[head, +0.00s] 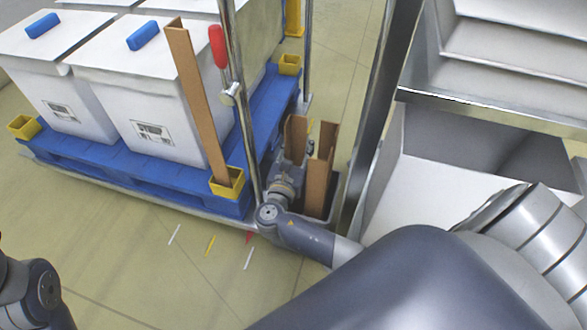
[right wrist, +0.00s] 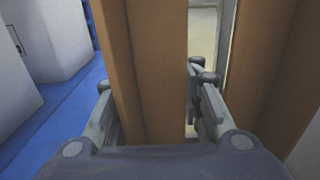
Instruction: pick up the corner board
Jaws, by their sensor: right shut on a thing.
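My right gripper (head: 292,165) is low beside the pallet's near right corner, at a bin of brown corner boards. In the right wrist view my right gripper (right wrist: 152,98) has a finger on each side of an upright brown corner board (right wrist: 150,50) and is shut on it. This board (head: 296,132) also shows in the head view, its lower part hidden by the gripper. Another corner board (head: 318,175) stands in the bin to its right; it shows at the right of the wrist view (right wrist: 272,60). My left gripper is out of view; only part of the left arm shows.
A blue pallet (head: 120,165) bears white boxes (head: 155,90). Another corner board (head: 197,100) leans in a yellow corner holder (head: 228,183). A metal post with a red handle (head: 218,46) stands close to my right gripper.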

